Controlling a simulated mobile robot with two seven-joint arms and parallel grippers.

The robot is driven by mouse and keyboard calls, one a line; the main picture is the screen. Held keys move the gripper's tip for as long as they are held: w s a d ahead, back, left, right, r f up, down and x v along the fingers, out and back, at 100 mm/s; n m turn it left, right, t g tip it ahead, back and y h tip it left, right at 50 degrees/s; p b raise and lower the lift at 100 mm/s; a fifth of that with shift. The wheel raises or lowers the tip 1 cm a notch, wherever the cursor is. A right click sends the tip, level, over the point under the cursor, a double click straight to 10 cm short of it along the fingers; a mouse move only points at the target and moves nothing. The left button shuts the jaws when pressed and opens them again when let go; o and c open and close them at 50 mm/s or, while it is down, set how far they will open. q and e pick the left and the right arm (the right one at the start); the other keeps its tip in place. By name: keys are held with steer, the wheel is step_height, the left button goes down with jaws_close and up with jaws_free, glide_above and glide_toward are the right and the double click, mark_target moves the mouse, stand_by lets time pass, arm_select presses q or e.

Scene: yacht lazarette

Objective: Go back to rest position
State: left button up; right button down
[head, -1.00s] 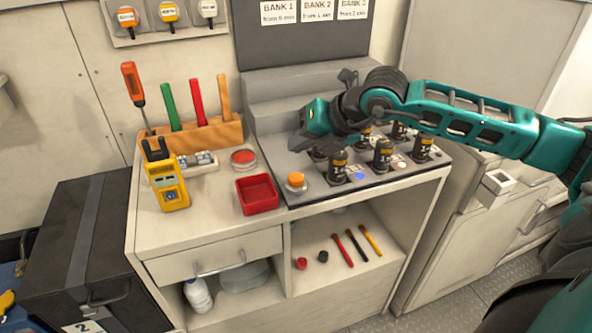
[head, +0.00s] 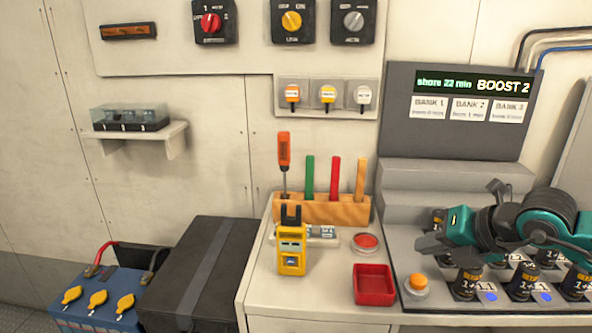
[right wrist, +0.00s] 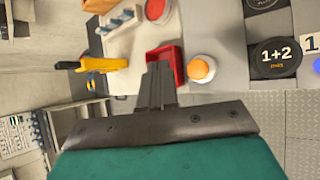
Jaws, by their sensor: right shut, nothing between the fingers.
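My right gripper (head: 432,243) is shut and empty. In the head view it hangs over the left part of the bench panel, above and behind the orange button (head: 418,283). In the right wrist view my shut fingers (right wrist: 157,88) show in front of the red tray (right wrist: 178,62), and the orange button (right wrist: 201,69) lies to their right. I cannot tell the exact height above the panel. My left gripper is in neither view.
Black switches labelled 1+2 (head: 467,283) stand under my right arm. The red tray (head: 374,284), yellow meter (head: 291,248) and wooden tool rack (head: 322,210) sit to its left. A stepped grey display unit (head: 455,110) rises behind. A black box (head: 204,268) stands at left.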

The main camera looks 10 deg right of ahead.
steer(key=s+a+f+m+t+y, duration=0.1)
steer(key=s+a+m+y, duration=0.15)
steer(key=a+y, duration=0.4)
steer(key=s+a+f+m+t+y, duration=0.1)
steer(key=s+a+f+m+y, duration=0.2)
steer(key=a, duration=0.6)
steer(key=s+d+f+m+h, duration=0.1)
steer(key=s+f+m+h, duration=0.2)
steer(key=f+m, duration=0.4)
steer(key=s+d+f+m+h+p, duration=0.1)
steer(key=s+f+m+h, duration=0.3)
steer(key=f+m, duration=0.4)
steer(key=s+d+f+m+h, duration=0.1)
steer(key=s+f+m+h, duration=0.3)
steer(key=f+m, duration=0.3)
steer(key=shift+d+f+m, duration=0.15)
steer(key=shift+d+m, duration=0.05)
steer(key=shift+m, duration=0.45)
stand_by(3.6)
